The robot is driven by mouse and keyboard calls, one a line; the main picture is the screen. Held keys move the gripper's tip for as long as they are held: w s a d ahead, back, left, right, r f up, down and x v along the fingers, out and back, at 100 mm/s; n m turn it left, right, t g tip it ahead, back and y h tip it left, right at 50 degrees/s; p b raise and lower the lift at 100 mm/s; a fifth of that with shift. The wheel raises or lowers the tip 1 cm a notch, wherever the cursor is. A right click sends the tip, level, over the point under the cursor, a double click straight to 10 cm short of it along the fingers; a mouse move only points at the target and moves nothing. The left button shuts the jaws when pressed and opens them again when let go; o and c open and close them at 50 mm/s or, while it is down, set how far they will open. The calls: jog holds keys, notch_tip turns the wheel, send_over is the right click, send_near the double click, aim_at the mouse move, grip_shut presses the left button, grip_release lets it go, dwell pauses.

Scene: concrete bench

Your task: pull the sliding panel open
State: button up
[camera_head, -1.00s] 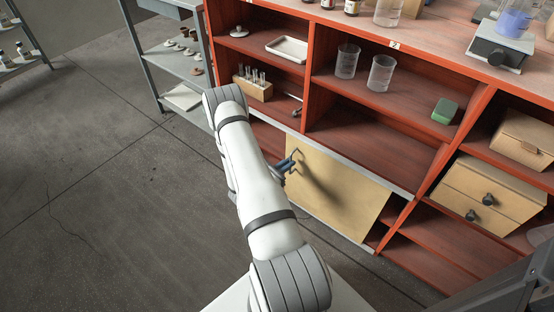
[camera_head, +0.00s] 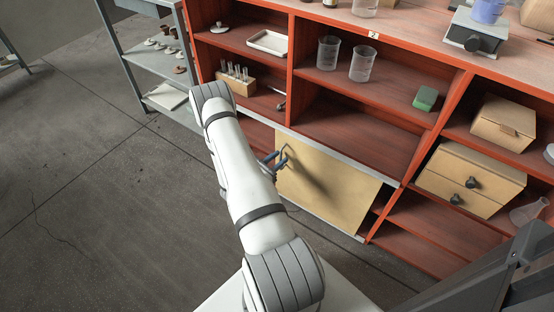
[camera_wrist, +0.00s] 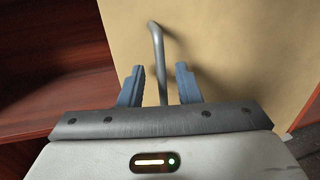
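The sliding panel (camera_head: 325,190) is a flat beige board in the lower bay of the red shelf unit. Dark red openings show on both its left and right sides. A bent grey metal handle (camera_wrist: 157,60) stands at the panel's left part, and it also shows in the head view (camera_head: 284,154). My gripper (camera_wrist: 159,75) is at the handle, with its two blue fingers apart. The handle bar runs between the fingers, with a visible gap on each side. The handle's lower end is hidden behind the gripper body. My arm hides part of the left opening in the head view.
A pale rail (camera_head: 345,160) runs above the panel. Shelves above hold two beakers (camera_head: 344,60), a green block (camera_head: 426,98) and a test-tube rack (camera_head: 237,80). A drawer box (camera_head: 470,178) stands right. A grey rack (camera_head: 155,55) stands left; the floor before it is clear.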

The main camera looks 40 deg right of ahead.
jog(key=a+p, duration=0.1)
jog(key=a, duration=0.6)
jog(key=shift+a+p, duration=0.4)
jog(key=s+a+r+m+g+y+p, duration=0.1)
jog(key=a+r+m+g+y+p, duration=0.2)
jog(key=r, duration=0.7)
jog(key=r+m+g+y+p, duration=0.1)
jog(key=r+m+p, duration=0.3)
jog(key=r, duration=0.7)
jog(key=s+a+r+m+g+y+p, duration=0.1)
jog(key=a+r+m+g+p, duration=0.2)
jog(key=r, duration=0.7)
jog(key=s+a+r+m+t+y+p, duration=0.2)
jog(key=a+r+p, duration=0.4)
jog(key=r, duration=0.5)
jog(key=s+a+r+m+t+y+p, duration=0.3)
jog(key=a+r, duration=0.5)
jog(key=r, duration=0.4)
jog(key=s+a+r+m+t+y+p, duration=0.2)
jog(key=s+a+r+t+y+p, duration=0.2)
jog(key=a+r+y+p, duration=0.3)
notch_tip(320, 180, up, 5)
jog(key=shift+s+m+t+y+p, duration=0.4)
jog(key=shift+t+y+p, duration=0.1)
jog(key=shift+p, duration=0.3)
